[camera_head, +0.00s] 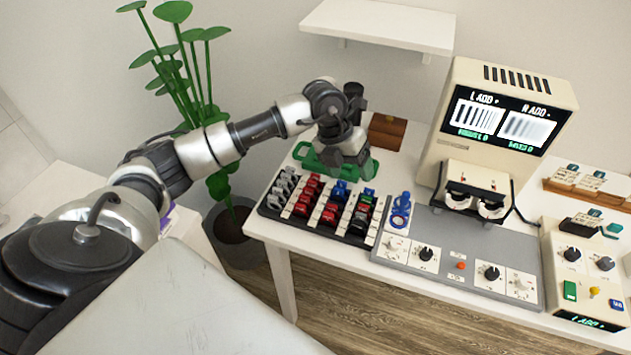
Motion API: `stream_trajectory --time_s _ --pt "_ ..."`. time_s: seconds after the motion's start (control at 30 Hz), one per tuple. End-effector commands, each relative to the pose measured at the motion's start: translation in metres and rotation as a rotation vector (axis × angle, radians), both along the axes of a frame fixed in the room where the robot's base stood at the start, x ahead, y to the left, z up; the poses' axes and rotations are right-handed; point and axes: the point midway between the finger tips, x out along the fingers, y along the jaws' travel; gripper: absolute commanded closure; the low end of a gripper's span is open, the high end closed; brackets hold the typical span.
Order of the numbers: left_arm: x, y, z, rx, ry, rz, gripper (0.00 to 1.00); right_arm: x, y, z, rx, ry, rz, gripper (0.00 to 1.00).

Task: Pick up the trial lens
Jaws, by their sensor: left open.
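A black rack (268,208) on the white table holds rows of small lens-like pieces with grey, red, blue and black tabs, including a red one (329,217). Blue ring-shaped pieces (400,211) stand on a white plate to its right. I cannot tell which piece is the trial lens. My left gripper (342,157) points down behind the rack, over a green holder (304,156). It is open; its fingertips are hard to make out, and I see nothing held. My right gripper is not in view.
A grey panel with knobs (460,256) lies right of the rack. Behind it stands a beige machine (447,150) with a lit screen and a double eyepiece unit (478,181). A brown box (388,132) is behind my gripper. A control box (590,275) is at right; a plant (192,95) at left.

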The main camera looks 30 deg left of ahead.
Motion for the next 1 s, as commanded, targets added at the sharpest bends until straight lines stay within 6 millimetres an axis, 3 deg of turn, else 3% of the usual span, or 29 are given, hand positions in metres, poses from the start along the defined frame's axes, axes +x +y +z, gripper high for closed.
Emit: stream_trajectory --time_s 0.03,0.1,0.27,0.6,0.83,1.0 --pt "0.004 0.026 0.005 0.103 0.022 0.031 0.30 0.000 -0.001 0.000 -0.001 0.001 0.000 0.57" --pt "0.005 0.054 0.009 0.219 0.059 0.072 0.30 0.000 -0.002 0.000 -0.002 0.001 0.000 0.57" --pt "0.004 0.088 0.015 0.354 0.109 0.131 0.30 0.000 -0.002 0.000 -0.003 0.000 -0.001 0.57" --pt "0.003 0.091 -0.031 0.370 0.119 0.136 0.30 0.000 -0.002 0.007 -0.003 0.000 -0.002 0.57" --pt "0.002 0.090 -0.049 0.368 0.118 0.135 0.30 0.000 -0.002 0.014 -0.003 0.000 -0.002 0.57" --pt "0.003 0.089 -0.076 0.367 0.119 0.136 0.30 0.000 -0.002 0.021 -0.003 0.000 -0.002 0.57"
